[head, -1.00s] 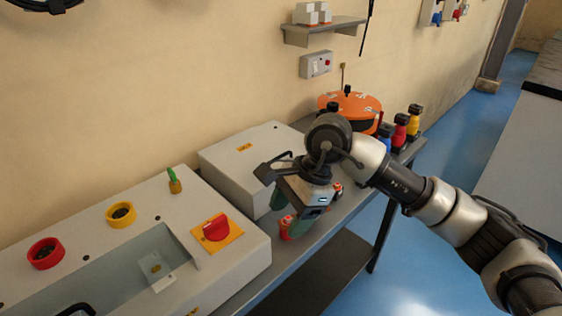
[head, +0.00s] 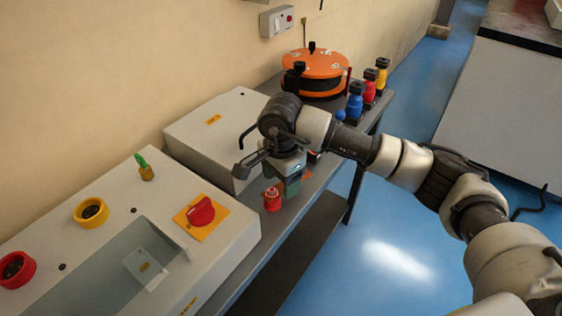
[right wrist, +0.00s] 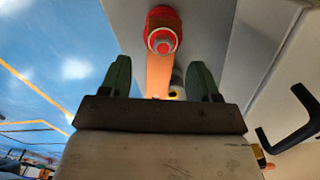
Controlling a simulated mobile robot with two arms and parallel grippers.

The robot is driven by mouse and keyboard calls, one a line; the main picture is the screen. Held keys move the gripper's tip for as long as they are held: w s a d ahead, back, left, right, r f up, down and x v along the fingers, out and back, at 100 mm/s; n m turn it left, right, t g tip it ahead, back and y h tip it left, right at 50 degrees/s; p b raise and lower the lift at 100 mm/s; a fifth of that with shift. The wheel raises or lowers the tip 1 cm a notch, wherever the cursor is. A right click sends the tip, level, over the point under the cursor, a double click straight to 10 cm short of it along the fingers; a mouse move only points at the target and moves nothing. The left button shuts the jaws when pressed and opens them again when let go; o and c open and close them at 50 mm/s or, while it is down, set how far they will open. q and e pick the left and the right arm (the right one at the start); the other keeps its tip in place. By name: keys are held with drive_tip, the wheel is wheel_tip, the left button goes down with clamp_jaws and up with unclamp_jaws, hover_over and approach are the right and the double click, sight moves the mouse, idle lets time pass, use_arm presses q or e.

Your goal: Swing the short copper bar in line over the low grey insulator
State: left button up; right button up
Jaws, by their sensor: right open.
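The copper bar (right wrist: 158,78) shows in the right wrist view as an orange strip running from under a red insulator (right wrist: 162,32) toward my right gripper. The red insulator also stands on the bench in the head view (head: 272,200). A small grey round part with a dark centre (right wrist: 176,82), perhaps the low grey insulator, shows beside the bar. My right gripper (right wrist: 160,72) is open, with a green finger on each side of the bar; whether they touch it I cannot tell. In the head view the gripper (head: 291,184) is just right of the red insulator and hides the bar.
A grey control box (head: 120,225) with a red knob (head: 202,211) stands at front left. A pale box (head: 215,125) is behind the gripper. An orange reel (head: 315,63) and blue, red and yellow insulators (head: 369,88) stand farther along the bench.

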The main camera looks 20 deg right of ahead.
drive_tip(key=shift+f, duration=0.6)
use_arm(q)
drive_tip(key=shift+w+a+r, duration=0.1)
drive_tip(key=shift+w, duration=0.4)
drive_tip(key=shift+s, duration=0.1)
use_arm(e)
drive_tip(key=c, duration=1.1)
drive_tip(key=shift+w+a+n+b, duration=0.1)
drive_tip(key=shift+w+n+b, duration=0.1)
drive_tip(key=shift+n+b, duration=0.5)
drive_tip(key=shift+w+n+b, duration=0.2)
drive_tip(key=shift+n+b, duration=0.4)
drive_tip(key=shift+b, duration=0.15)
use_arm(q)
drive_tip(key=f, duration=0.3)
drive_tip(key=shift+s, duration=0.3)
drive_tip(key=shift+f, duration=0.1)
use_arm(e)
drive_tip(key=shift+r+n, duration=0.1)
drive_tip(key=shift+n, duration=0.2)
use_arm(q)
drive_tip(key=shift+f+b, duration=0.55)
drive_tip(key=shift+b, duration=0.15)
